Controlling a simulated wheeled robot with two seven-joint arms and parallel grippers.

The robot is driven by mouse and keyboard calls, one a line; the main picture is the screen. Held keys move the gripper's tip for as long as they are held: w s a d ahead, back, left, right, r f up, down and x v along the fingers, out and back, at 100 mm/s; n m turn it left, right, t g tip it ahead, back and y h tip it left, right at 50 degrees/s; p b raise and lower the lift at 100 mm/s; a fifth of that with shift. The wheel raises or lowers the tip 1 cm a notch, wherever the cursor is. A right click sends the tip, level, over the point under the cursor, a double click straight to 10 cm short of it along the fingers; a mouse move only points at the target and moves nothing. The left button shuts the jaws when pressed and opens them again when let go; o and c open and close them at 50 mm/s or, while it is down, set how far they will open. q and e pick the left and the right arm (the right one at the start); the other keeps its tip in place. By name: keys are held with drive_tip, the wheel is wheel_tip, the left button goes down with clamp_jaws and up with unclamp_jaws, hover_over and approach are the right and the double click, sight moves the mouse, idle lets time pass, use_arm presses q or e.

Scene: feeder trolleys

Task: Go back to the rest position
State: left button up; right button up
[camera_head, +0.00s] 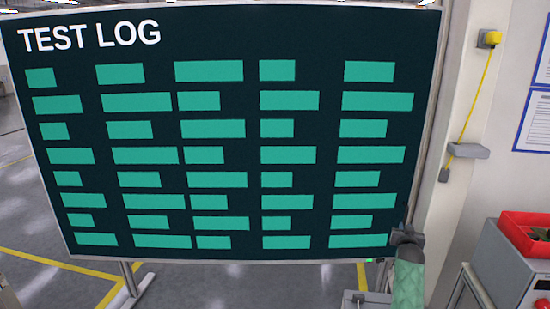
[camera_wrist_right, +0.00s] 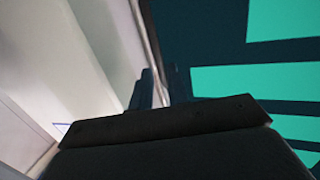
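My right gripper (camera_head: 406,236) is dark and small at the lower right of the head view, in front of the lower right corner of the test log board (camera_head: 225,130). Its arm comes up from the bottom edge. In the right wrist view the dark gripper body fills the bottom, and a narrow dark finger shape (camera_wrist_right: 146,89) stands above it. My left gripper is out of view.
The large board on a stand (camera_head: 128,280) fills most of the head view. A pale pillar (camera_head: 445,210) stands just right of my right gripper. At the far right, a red bin (camera_head: 515,236) sits on a grey cabinet (camera_head: 488,258). Yellow lines mark the floor.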

drive_tip(key=s+a+f+n+g+y, duration=0.2)
drive_tip(key=a+f+g+y, duration=0.3)
drive_tip(key=a, duration=0.7)
drive_tip(key=s+a+f+n+g+y, duration=0.1)
drive_tip(key=s+a+f+n, duration=0.1)
drive_tip(key=s+a+f, duration=0.7)
drive_tip(key=s+a+f+n+g, duration=0.15)
drive_tip(key=s+a+f, duration=0.4)
drive_tip(key=f, duration=0.65)
drive_tip(key=s+a+f+g, duration=0.2)
drive_tip(key=s+f, duration=0.6)
drive_tip(key=s, duration=0.7)
drive_tip(key=s+a+f+n+g+y, duration=0.1)
drive_tip(key=s+a+f+g, duration=0.1)
drive_tip(key=s+a+f, duration=0.3)
drive_tip(key=s+a+f+g, duration=0.2)
drive_tip(key=s+f, duration=1)
drive_tip(key=s, duration=1.4)
drive_tip(key=shift+a+f+n+g+y, duration=0.15)
drive_tip(key=shift+a+n+g+y, duration=0.2)
drive_tip(key=shift+a, duration=0.3)
